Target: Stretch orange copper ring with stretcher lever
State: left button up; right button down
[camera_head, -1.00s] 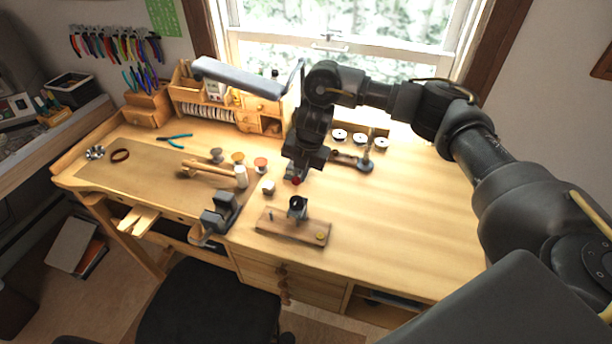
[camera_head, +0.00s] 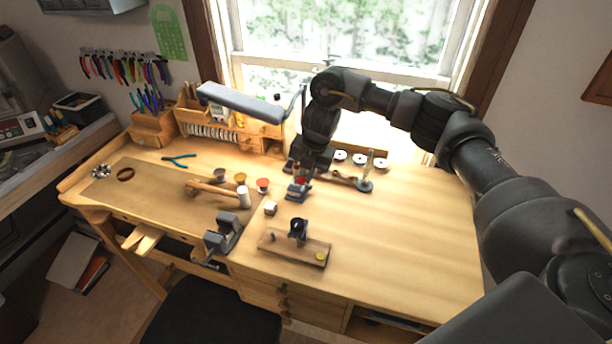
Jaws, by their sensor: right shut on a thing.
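My right gripper (camera_head: 306,172) reaches down over the middle of the bench in the head view. It is shut on what looks like the red-ended lever (camera_head: 301,180) of a small grey-blue tool, likely the stretcher (camera_head: 297,190). The grip itself is small and partly hidden by the wrist. A dark reddish ring (camera_head: 125,174) lies on the mat at the left. I cannot tell whether it is the orange copper ring, and no other ring shows clearly. My left gripper is not in view.
A wooden block with a dark fitting (camera_head: 297,232) and a grey vise (camera_head: 224,236) stand in front. A mallet (camera_head: 220,192), several small spools (camera_head: 241,178) and a small pale cube (camera_head: 271,208) lie left. A stand (camera_head: 366,184) is at right. The bench's right side (camera_head: 425,230) is clear.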

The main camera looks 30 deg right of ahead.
jog(key=shift+w, duration=0.15)
jog(key=c, duration=1.7)
grip_release()
jog(key=shift+w, duration=0.1)
jog(key=shift+o, duration=0.8)
jog(key=shift+w+d+f, duration=0.1)
jog(key=shift+w+f, duration=0.15)
jog(key=shift+s+r, duration=0.25)
jog(key=shift+r, duration=0.1)
notch_tip(320, 180, up, 10)
jog(key=s+d+b, duration=0.1)
jog(key=shift+d, duration=0.25)
